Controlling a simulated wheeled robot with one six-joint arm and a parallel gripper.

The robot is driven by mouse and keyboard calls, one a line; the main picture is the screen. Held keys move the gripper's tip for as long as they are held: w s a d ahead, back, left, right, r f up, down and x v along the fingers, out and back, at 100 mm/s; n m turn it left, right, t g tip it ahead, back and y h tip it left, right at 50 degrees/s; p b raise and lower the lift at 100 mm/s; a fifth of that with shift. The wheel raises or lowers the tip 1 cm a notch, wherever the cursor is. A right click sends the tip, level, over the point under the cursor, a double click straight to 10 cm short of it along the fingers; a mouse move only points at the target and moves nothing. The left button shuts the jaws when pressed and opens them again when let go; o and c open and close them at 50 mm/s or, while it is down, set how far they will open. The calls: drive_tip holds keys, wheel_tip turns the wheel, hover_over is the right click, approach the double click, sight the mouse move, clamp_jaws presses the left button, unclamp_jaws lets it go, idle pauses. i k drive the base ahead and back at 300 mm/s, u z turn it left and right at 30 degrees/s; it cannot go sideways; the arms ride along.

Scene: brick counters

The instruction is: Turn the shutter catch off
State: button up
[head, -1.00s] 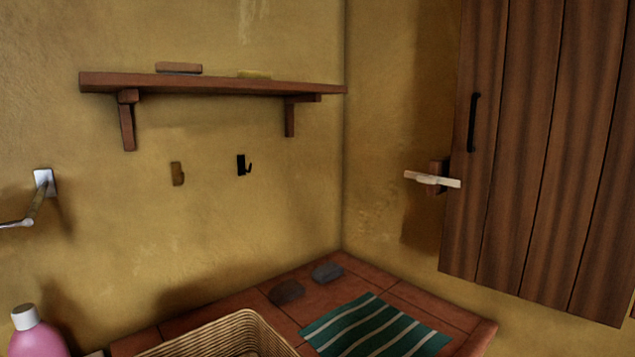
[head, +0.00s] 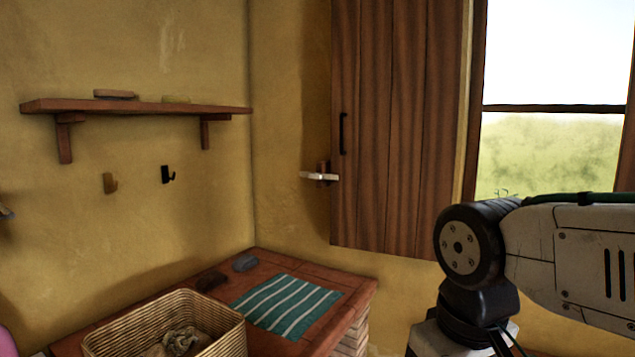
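The shutter catch (head: 319,176) is a small pale bar on a dark block at the left edge of the brown plank shutter (head: 388,120). The bar lies level and its right end overlaps the shutter's edge. A black upright handle (head: 342,133) is fixed on the shutter just above the catch. My arm shows at the lower right, well apart from the catch, but my gripper is not in view.
A brick counter (head: 345,310) holds a wicker basket (head: 225,335) with a crumpled cloth, a green striped cloth (head: 288,305) and two stones. A wooden shelf (head: 140,106) and two hooks are on the left wall. A window (head: 550,130) is right of the shutter. The wall around the catch is clear.

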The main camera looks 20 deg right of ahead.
sight(304, 173)
drive_tip(key=z, duration=0.25)
drive_tip(key=i, duration=0.4)
drive_tip(key=u, duration=0.3)
drive_tip(key=k, duration=0.6)
drive_tip(key=u, duration=0.6)
drive_tip(key=k, duration=0.6)
drive_tip(key=z, duration=0.85)
drive_tip(key=i, duration=1.75)
drive_tip(key=u, duration=0.8)
